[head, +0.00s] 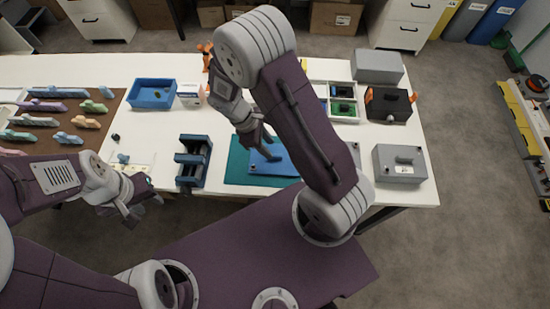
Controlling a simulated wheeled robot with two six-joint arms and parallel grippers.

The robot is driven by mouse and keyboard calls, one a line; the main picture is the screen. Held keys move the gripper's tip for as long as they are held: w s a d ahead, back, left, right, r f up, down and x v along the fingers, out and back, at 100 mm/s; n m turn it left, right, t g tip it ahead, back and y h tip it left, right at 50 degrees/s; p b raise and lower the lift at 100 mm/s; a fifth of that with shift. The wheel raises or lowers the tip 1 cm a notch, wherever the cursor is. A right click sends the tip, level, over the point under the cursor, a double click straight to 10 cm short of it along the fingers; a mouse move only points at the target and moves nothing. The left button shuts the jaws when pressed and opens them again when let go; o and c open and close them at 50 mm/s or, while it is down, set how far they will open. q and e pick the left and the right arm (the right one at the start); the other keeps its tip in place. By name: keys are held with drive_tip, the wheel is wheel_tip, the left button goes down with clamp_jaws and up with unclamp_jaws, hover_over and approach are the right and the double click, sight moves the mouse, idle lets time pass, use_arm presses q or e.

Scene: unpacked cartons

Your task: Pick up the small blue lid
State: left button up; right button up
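A flat blue piece (283,165), which looks like the small blue lid, lies on the teal mat (236,168) near the table's front edge. My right gripper (268,150) points down over its left part. My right arm hides some of the area to its right. I cannot tell whether the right fingers touch the piece or are closed. My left gripper (146,208) is in front of the table's edge, low and to the left, well away from the blue piece. Its fingers look apart and empty.
A blue bin (152,94) stands at the back left, and a dark blue rack (193,161) stands left of the mat. Grey boxes (377,67) (400,164) and a black box (389,104) stand on the right. Several coloured pieces lie on a brown mat (105,120) at left.

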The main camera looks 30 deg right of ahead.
sight(272, 152)
drive_tip(key=x, duration=0.4)
drive_tip(key=shift+s+a+f, duration=0.15)
drive_tip(key=shift+a, duration=0.05)
drive_tip(key=shift+d+f, duration=0.2)
drive_tip(key=shift+f, duration=0.2)
clamp_jaws()
drive_tip(key=shift+r, duration=0.15)
drive_tip(key=shift+r, duration=0.3)
drive_tip(key=r, duration=0.4)
drive_tip(key=shift+s+a, duration=0.35)
drive_tip(key=s+a+r, duration=0.6)
drive_tip(key=s, duration=0.3)
drive_tip(key=shift+w+a+r, duration=0.1)
